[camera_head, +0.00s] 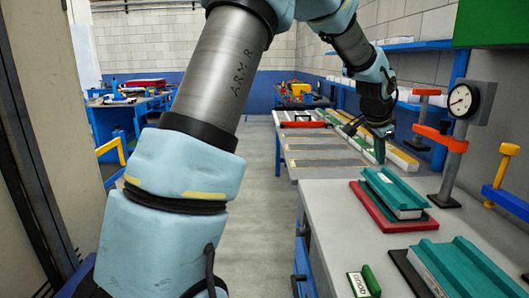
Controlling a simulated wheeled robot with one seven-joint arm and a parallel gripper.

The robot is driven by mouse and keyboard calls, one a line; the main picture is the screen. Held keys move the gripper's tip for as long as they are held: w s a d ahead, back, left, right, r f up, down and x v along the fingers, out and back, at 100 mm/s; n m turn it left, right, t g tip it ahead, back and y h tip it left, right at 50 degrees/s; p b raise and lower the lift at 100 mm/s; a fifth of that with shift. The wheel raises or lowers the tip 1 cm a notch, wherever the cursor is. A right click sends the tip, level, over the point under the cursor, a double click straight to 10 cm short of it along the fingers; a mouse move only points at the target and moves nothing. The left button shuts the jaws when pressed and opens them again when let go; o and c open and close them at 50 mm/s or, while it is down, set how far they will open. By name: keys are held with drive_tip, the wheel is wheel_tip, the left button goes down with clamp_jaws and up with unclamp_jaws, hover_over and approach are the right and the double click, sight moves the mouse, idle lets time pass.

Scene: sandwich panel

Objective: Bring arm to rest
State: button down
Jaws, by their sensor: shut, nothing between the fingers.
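My arm reaches up from the lower left and bends over to the right, in light blue covers. My gripper (380,150) hangs from its end, pointing down, above the far part of the workbench (345,205). Its fingers are small and dark here, shut with nothing seen between them. Just below and in front of it, in the picture, lies a teal ribbed panel stack (395,190) on a red plate (368,208). I cannot tell the exact gap between the gripper and the stack.
A second teal panel (465,270) lies at the near right. A dial gauge on a post (462,101) and an orange clamp (437,138) stand right of the gripper. A green block with a label (371,281) lies near the front edge. The floor aisle (262,180) is clear.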

drive_tip(key=s+a+f+n+y, duration=0.1)
drive_tip(key=s+a+f+n, duration=0.2)
drive_tip(key=a, duration=1)
drive_tip(key=s+a+f+n+y, duration=0.15)
drive_tip(key=a+n, duration=0.35)
drive_tip(key=a, duration=0.7)
drive_tip(key=s+a+f+n+g, duration=0.1)
drive_tip(key=s+a+f+n, duration=0.1)
drive_tip(key=s+a, duration=0.3)
drive_tip(key=s+a+f+n+g+y, duration=0.1)
drive_tip(key=s+a+n, duration=0.4)
drive_tip(key=a, duration=0.5)
drive_tip(key=shift+s+f, duration=0.7)
drive_tip(key=shift+s, duration=0.05)
